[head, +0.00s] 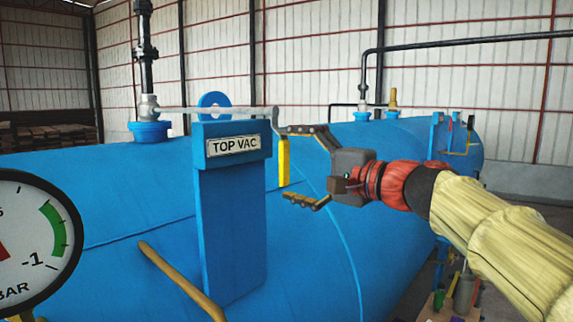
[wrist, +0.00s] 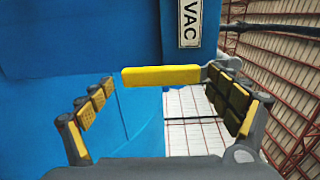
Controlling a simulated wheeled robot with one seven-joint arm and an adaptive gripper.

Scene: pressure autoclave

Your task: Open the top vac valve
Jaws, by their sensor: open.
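The top vac valve handle is a yellow lever (head: 284,162) hanging down at the right of the blue post labelled TOP VAC (head: 233,146). A grey rod (head: 205,110) runs from the handle's upper end to the pipe fitting on the left. My gripper (head: 305,165) is open, just right of the handle, with one finger above and one below in the head view. In the wrist view the yellow lever (wrist: 160,76) lies across the space between my open fingers (wrist: 158,97). Its grey end is by the right finger; I cannot tell if they touch.
The large blue autoclave tank (head: 130,190) fills the background. A pressure gauge (head: 30,245) stands at the left front. A tan bar (head: 180,280) slants up near the post's base. Pipes with fittings (head: 147,105) rise from the tank's top.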

